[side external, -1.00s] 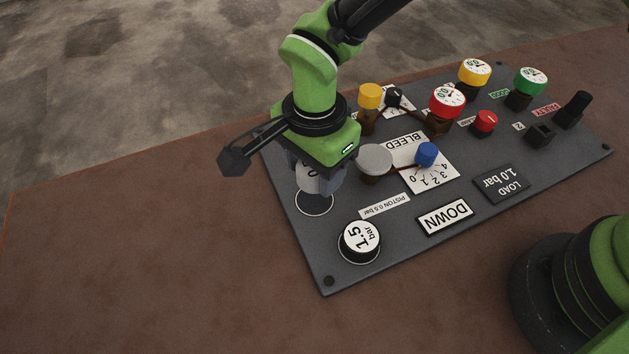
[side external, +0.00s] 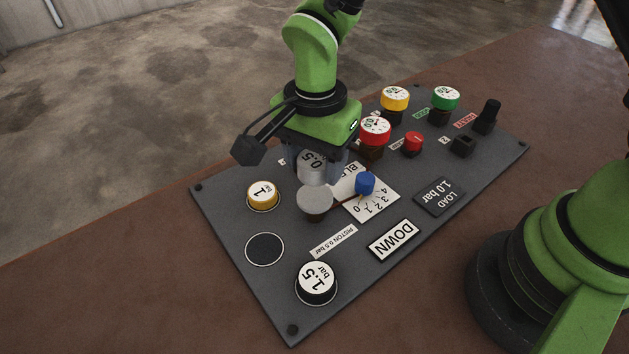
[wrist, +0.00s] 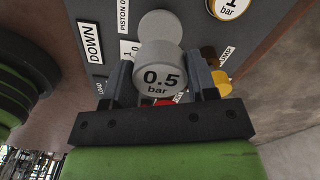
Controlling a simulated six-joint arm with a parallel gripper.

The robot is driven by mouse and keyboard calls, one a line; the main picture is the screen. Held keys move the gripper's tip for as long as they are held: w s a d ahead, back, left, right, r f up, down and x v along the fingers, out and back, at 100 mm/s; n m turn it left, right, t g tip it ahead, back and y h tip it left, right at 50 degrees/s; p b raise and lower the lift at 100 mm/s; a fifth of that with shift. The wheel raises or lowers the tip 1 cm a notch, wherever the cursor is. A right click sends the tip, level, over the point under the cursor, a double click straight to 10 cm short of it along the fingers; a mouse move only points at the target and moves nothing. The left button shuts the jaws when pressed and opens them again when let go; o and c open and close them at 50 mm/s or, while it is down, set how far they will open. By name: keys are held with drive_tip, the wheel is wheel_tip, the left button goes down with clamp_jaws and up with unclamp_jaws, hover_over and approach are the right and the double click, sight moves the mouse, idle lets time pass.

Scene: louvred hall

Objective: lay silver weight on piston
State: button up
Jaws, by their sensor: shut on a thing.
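The silver weight (side external: 312,168), marked 0.5, is between my gripper's (side external: 318,160) fingers, held above the panel. In the wrist view the silver weight (wrist: 160,72), reading 0.5 bar, sits squarely between the two fingers of my gripper (wrist: 161,82). The piston (side external: 315,203) is a grey round plate on a dark stem, close to the weight in the side view. The plate (wrist: 160,22) also shows in the wrist view, just beyond the weight and partly overlapped by it. I cannot tell the exact gap between them. The plate's visible top is bare.
A gold 1 bar weight (side external: 262,193) and a black 1.5 bar weight (side external: 317,279) stand on the panel (side external: 290,315), with an empty ringed spot (side external: 264,249) between them. A blue knob (side external: 365,183) is right of the piston; a red gauge (side external: 375,130) stands behind.

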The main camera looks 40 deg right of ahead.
sight(315, 196)
drive_tip(key=shift+f, duration=2.2)
drive_tip(key=shift+f, duration=0.1)
drive_tip(key=o, duration=1)
wheel_tip(315, 196, up, 12)
drive_tip(key=shift+r, duration=0.2)
